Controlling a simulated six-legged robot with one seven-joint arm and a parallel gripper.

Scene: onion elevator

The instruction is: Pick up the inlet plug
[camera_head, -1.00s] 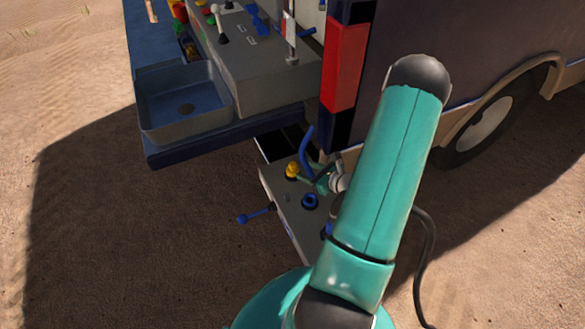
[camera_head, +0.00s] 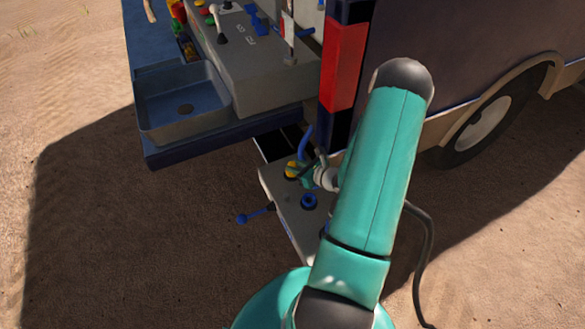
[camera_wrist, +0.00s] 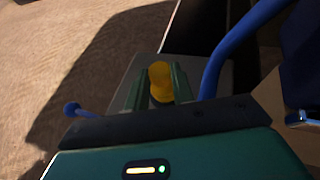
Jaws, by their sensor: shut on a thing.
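The inlet plug is a yellow knob-like piece (camera_head: 291,170) on the grey panel (camera_head: 283,205) low at the rear of the vehicle. In the wrist view the yellow plug (camera_wrist: 160,80) stands between the two green fingers of my gripper (camera_wrist: 159,88). My gripper (camera_head: 301,172) is shut on the plug, which appears to be still at its place on the panel. The fingers partly cover the plug in the head view.
A blue ring-shaped port (camera_head: 309,201) sits beside the plug on the panel. A blue-handled lever (camera_head: 256,214) sticks out left. A blue curved pipe (camera_wrist: 225,50) runs close to the right of my gripper. A sink (camera_head: 184,102) is above left.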

